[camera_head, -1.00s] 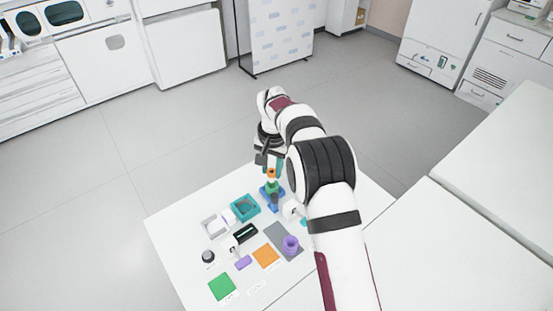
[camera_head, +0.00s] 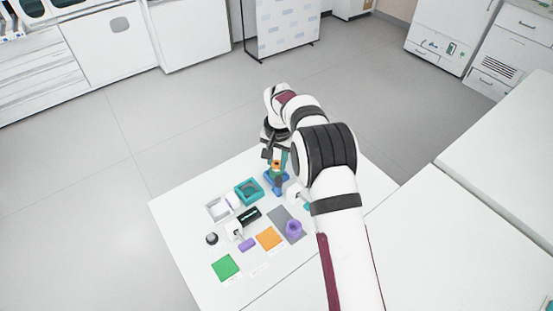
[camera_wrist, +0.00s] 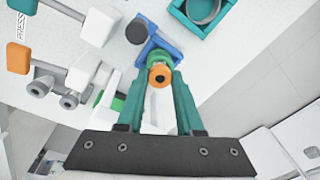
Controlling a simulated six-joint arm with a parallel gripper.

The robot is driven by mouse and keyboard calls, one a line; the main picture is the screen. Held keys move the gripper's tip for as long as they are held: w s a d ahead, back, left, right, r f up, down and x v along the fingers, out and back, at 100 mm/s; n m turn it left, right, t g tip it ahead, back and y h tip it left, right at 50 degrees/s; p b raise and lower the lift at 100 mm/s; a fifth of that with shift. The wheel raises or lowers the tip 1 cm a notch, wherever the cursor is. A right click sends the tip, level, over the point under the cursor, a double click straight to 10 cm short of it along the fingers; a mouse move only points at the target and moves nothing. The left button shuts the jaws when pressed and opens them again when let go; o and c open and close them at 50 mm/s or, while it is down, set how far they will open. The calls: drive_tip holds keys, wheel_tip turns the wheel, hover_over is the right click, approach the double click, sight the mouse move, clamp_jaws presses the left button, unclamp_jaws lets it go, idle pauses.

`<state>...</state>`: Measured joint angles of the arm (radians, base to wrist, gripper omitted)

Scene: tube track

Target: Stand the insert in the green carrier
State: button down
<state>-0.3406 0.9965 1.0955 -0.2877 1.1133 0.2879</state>
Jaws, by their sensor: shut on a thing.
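My gripper (camera_wrist: 160,82) has its teal fingers closed on the insert, an orange piece with a dark hole in its top (camera_wrist: 161,76). In the head view the insert (camera_head: 276,163) shows at my fingertips. The green carrier (camera_wrist: 156,58) is directly below the insert, on a blue base (camera_wrist: 164,43). In the head view the blue base (camera_head: 277,184) stands near the far edge of the white table. The insert lines up with the carrier and looks upright. The fingers hide part of the join, so I cannot tell how deep it sits.
A teal open box (camera_head: 249,191) stands just left of the blue base. Nearer are a black block (camera_head: 249,215), a purple ring-shaped piece (camera_head: 293,229) on a grey mat, an orange square (camera_head: 268,238) and a green square (camera_head: 225,267).

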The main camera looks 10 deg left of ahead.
drive_tip(key=shift+f, duration=0.1)
drive_tip(key=shift+c, duration=2.4)
unclamp_jaws()
wheel_tip(320, 180, up, 16)
drive_tip(key=s, duration=0.1)
drive_tip(key=shift+s+d, duration=0.25)
drive_tip(key=shift+d, duration=0.1)
drive_tip(key=shift+f, duration=0.15)
